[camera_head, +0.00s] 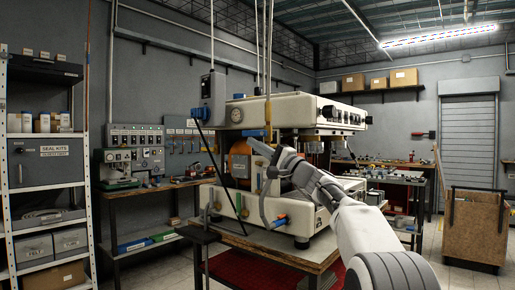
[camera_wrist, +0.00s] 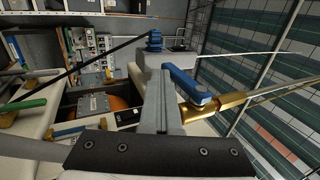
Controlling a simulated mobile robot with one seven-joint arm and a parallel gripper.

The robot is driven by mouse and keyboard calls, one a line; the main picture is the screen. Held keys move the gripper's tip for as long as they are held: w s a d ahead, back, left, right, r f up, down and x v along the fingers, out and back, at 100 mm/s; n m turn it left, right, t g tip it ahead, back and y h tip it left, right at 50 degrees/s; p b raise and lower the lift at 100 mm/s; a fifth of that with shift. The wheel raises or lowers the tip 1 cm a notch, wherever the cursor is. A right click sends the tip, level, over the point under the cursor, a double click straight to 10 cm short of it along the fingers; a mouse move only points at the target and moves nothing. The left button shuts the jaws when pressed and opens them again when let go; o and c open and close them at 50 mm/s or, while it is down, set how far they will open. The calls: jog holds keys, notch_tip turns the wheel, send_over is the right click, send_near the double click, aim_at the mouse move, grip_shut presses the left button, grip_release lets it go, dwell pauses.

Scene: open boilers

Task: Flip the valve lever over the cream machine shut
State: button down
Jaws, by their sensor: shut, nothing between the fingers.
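The cream machine (camera_head: 300,112) stands on a bench in the middle of the head view. The valve lever (camera_wrist: 186,86) is blue and sits on a brass valve and pipe (camera_wrist: 236,98) in the wrist view. The lever runs slantwise from its pivot toward the upper left of that view. My gripper (camera_wrist: 163,82) is shut and empty, its fingers just left of the lever. I cannot tell whether they touch it. In the head view my gripper (camera_head: 256,146) is in front of the machine, by the pipes; the lever is too small there to make out surely.
An orange vessel (camera_head: 239,160) is on the machine's left side. Shelving (camera_head: 45,150) is at the left and a wooden cart (camera_head: 474,226) at the right. Open floor lies before the cart.

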jog(key=s+d+f+b, duration=0.5)
jog(key=d+f, duration=0.2)
jog(key=shift+s+d+f, duration=0.15)
jog(key=shift+s+f, duration=0.2)
jog(key=shift+s, duration=0.05)
dwell(0.3)
jog(key=s+a+f+n+g+h, duration=0.2)
jog(key=s+a+f+g+h, duration=0.2)
jog(key=s+f, duration=0.45)
jog(key=s+a+f+n+g+h, duration=0.25)
jog(key=s+f, duration=0.25)
jog(key=s, duration=0.6)
jog(key=s+d+f+n+g+h, duration=0.1)
jog(key=s+d+f+h, duration=0.4)
jog(key=s, duration=0.3)
jog(key=s+d+f+n+h, duration=0.1)
jog(key=s+d+f+h, duration=0.2)
jog(key=s+d+f, duration=0.35)
jog(key=s+d+f+n+g+h, duration=0.1)
jog(key=s+d+f+h, duration=0.3)
jog(key=s+f, duration=0.5)
notch_tip(320, 180, up, 28)
jog(key=p, duration=2.7)
jog(key=shift+a+r, duration=0.15)
jog(key=shift+r, duration=0.1)
